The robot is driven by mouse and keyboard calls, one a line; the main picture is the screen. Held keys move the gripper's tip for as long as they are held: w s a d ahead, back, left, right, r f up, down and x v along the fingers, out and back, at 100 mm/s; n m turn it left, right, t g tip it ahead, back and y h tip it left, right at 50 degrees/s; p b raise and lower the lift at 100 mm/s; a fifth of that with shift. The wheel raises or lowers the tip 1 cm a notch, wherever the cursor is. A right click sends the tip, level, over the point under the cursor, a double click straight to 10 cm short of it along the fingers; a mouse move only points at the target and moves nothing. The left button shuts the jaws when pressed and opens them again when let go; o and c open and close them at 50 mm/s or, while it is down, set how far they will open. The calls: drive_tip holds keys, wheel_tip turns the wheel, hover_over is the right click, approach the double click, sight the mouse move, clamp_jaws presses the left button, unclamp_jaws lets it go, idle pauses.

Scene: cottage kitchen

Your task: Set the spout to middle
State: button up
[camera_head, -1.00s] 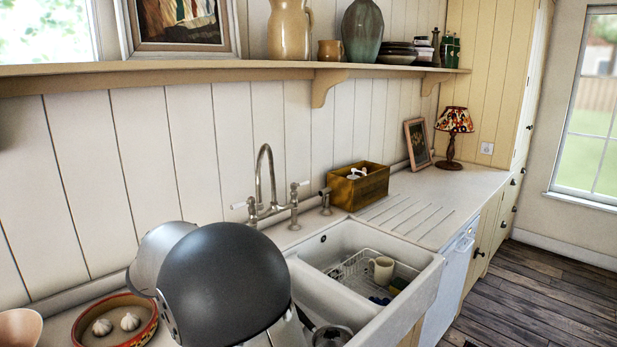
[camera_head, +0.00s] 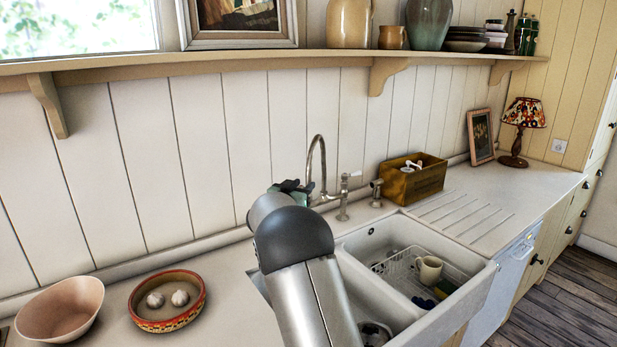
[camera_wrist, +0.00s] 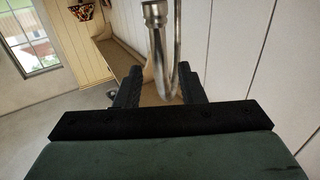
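The metal tap stands behind the sink (camera_head: 392,232), and its arched spout (camera_head: 319,140) rises in the head view. My gripper (camera_head: 290,187) is beside the tap, left of the spout, and my arm hides part of the tap's base. In the wrist view the spout (camera_wrist: 157,42) comes down from the top edge, with its curved part close to the two black fingers (camera_wrist: 159,72). The fingers are apart, with the spout seen in the gap between them. I cannot tell whether either finger touches it. One white-handled lever (camera_head: 345,185) shows right of the spout.
A wooden box (camera_head: 413,182) stands right of the tap. A red-rimmed bowl with garlic (camera_head: 166,322) and a pink bowl (camera_head: 60,312) sit on the left counter. A shelf (camera_head: 330,60) runs along the wall above. The drainboard (camera_head: 465,215) is clear.

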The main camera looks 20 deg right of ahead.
sight(307, 182)
drive_tip(key=shift+p+x, duration=0.5)
drive_tip(key=shift+x, duration=1.75)
